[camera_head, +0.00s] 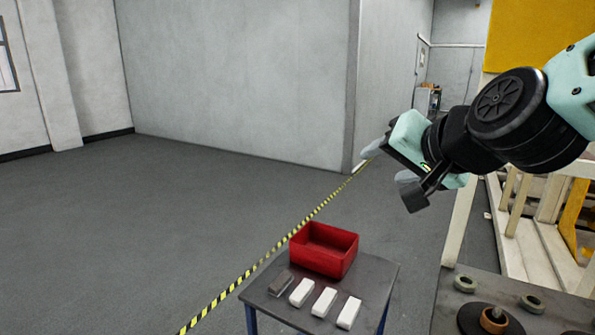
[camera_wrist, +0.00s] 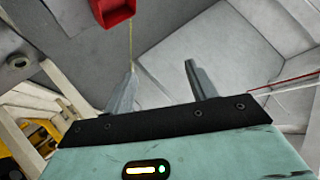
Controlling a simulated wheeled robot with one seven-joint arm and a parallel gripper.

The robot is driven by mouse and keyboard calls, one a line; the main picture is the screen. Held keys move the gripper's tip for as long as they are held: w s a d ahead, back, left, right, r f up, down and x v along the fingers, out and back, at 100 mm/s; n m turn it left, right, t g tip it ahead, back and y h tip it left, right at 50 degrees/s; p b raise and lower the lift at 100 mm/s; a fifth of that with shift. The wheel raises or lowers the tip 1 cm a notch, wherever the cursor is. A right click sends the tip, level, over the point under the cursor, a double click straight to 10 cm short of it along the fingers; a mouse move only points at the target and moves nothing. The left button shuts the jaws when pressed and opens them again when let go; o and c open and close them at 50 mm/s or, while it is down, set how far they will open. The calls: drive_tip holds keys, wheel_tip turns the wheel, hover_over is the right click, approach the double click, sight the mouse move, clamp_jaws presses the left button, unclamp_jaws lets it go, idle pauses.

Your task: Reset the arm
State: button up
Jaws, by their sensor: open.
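My gripper (camera_head: 388,170) is raised in the air at the right of the head view, above and to the right of the small table. Its fingers point left. In the wrist view my gripper (camera_wrist: 162,85) shows two grey fingers spread apart with nothing between them. It is open and empty, and touches nothing that I can see.
A small grey table (camera_head: 375,280) holds a red bin (camera_head: 325,250), three white blocks (camera_head: 323,302) and a dark grey block (camera_head: 281,284). A workbench (camera_head: 450,292) with rings and a round part stands at right. White framework (camera_head: 520,235) rises behind it. Open floor (camera_head: 130,230) lies left.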

drive_tip(key=s+a+f+n+g, duration=0.5)
drive_tip(key=s+f+n+g, duration=0.2)
drive_tip(key=s+f, duration=0.6)
drive_tip(key=s+d+f+n+g+h, duration=0.3)
drive_tip(key=s+d+f+n+g, duration=0.1)
drive_tip(key=s, duration=0.7)
drive_tip(key=shift+f+n+g, duration=0.3)
drive_tip(key=shift+f+n, duration=0.2)
drive_tip(key=shift+f, duration=0.25)
